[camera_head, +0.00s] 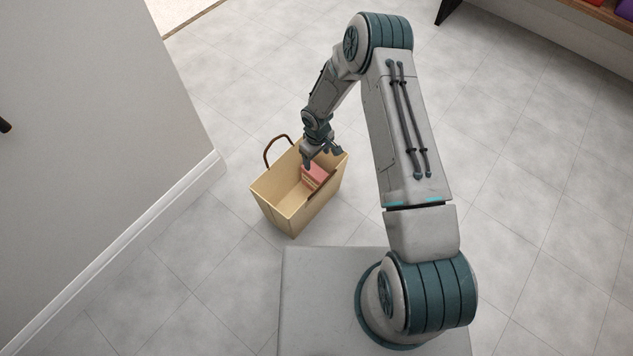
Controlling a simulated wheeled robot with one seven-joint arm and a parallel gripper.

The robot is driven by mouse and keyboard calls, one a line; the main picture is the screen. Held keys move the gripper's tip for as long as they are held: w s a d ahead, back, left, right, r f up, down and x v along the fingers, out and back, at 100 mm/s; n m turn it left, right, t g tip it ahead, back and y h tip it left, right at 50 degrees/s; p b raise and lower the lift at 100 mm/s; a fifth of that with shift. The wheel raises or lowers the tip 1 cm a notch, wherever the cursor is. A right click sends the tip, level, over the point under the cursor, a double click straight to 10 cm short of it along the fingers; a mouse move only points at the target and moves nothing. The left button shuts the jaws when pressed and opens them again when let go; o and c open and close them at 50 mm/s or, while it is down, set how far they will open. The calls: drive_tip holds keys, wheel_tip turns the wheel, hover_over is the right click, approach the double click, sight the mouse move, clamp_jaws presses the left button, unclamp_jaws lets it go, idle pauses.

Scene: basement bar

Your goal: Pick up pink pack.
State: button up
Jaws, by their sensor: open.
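The pink pack (315,174) lies inside a tan, open-topped bag (283,219) with a brown handle. The bag stands on the tiled floor in front of my base. The pack is toward the right side of the bag's inside, and part of it is hidden. My gripper (320,162) is open, pointing down over the bag's opening, just above or beside the pack. I cannot tell whether a finger touches the pack.
A grey wall (95,120) with a white baseboard (130,238) is to the left of the bag. The tiled floor (530,200) to the right is clear. A wooden shelf (600,12) with coloured things stands at the top right.

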drive_tip(key=b, duration=0.2)
hover_over(318, 173)
drive_tip(key=f, duration=0.6)
drive_tip(key=shift+s+a+f, duration=0.1)
drive_tip(key=shift+s+a, duration=0.05)
drive_tip(key=shift+a, duration=0.05)
drive_tip(key=f+b, duration=0.2)
drive_tip(key=f, duration=0.3)
drive_tip(key=shift+d+f, duration=0.1)
drive_tip(key=shift+d, duration=0.1)
drive_tip(key=c, duration=1.4)
drive_tip(key=shift+c, duration=0.2)
